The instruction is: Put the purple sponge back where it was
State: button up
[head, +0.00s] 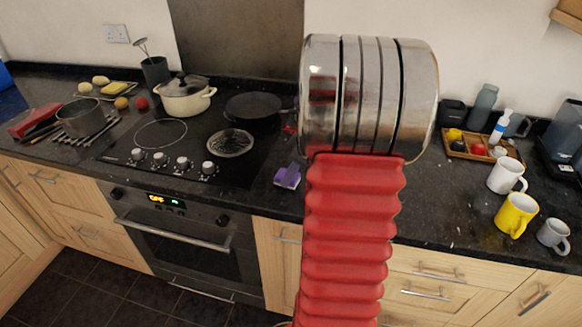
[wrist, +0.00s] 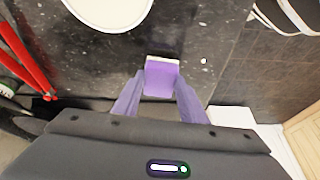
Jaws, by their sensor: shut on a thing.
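The purple sponge (wrist: 161,78) is between the two fingers of my gripper (wrist: 160,90) in the wrist view, and the gripper is shut on it. A pale edge shows along the sponge's far side. In the head view the sponge (head: 287,178) shows as a small purple block over the dark speckled worktop, right of the hob and near the front edge. My red arm hides most of the gripper there. I cannot tell whether the sponge touches the worktop.
The hob with a black pan (head: 253,106) and a cream pot (head: 184,97) is to the left. A yellow mug (head: 515,214), other mugs and a wooden tray (head: 480,149) stand to the right. A white round thing (wrist: 108,10) lies close beyond the sponge.

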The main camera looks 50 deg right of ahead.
jog(key=shift+f, duration=0.25)
jog(key=o, duration=1.2)
jog(key=shift+o, duration=0.4)
jog(key=o, duration=0.7)
jog(key=shift+r, duration=0.1)
jog(key=shift+r, duration=4.45)
